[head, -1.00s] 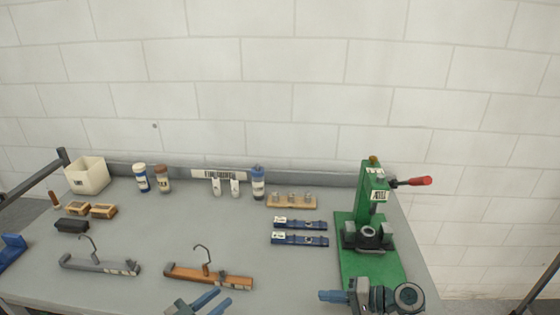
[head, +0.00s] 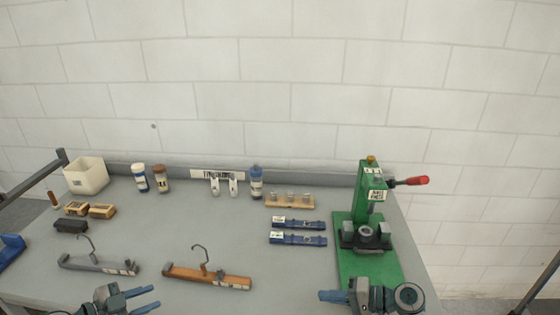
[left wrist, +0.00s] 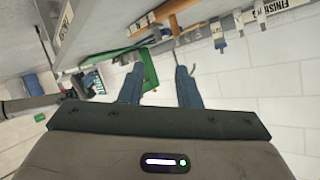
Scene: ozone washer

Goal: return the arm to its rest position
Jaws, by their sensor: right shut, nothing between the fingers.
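My left gripper (head: 150,298) is at the front edge of the table in the head view, left of centre. Its two blue fingers are apart with nothing between them. They also stand apart and empty in the left wrist view (left wrist: 158,85). My right gripper (head: 324,296) is at the front right, in front of the green press. Its fingers are together and it holds nothing.
A brown hanger (head: 225,279) and a grey hanger (head: 95,265) lie close behind my left gripper. The green press (head: 367,210) with a red handle stands at the right. Two blue parts (head: 298,239) lie mid-table.

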